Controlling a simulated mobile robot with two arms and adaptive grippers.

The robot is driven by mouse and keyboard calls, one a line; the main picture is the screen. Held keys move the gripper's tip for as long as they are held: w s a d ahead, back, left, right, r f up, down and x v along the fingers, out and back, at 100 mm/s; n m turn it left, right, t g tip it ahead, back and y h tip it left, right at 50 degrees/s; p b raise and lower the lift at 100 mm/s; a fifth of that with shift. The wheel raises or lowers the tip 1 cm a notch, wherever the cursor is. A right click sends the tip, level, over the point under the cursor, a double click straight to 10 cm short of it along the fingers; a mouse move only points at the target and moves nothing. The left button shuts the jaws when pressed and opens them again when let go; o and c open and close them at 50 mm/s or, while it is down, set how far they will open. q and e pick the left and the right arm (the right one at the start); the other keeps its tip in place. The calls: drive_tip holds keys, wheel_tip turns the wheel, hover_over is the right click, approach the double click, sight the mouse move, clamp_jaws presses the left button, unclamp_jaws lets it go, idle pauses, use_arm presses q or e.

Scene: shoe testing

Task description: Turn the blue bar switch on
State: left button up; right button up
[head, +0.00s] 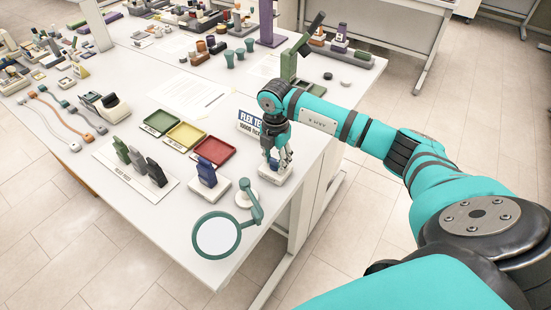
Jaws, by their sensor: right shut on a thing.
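My right gripper (283,166) points down near the right edge of the white table. It is shut on a small part of a white-based device (273,177), and the fingers hide most of that part, so its color cannot be told. A dark blue upright piece (207,172) stands on a separate white base (213,191) to the left, apart from the gripper. I cannot tell which of these two is the blue bar switch. My left gripper is not in view.
A round magnifier (217,236) on a green arm stands at the table's near corner. Green, yellow and red trays (215,151) lie left of the gripper, with a flex test sign (249,124) behind. Upright grey and green samples (139,163) stand on a white board.

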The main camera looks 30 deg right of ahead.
sight(276, 160)
idle(0.5)
drive_tip(key=o, duration=1.2)
drive_tip(key=shift+c, duration=0.2)
wheel_tip(276, 160, up, 12)
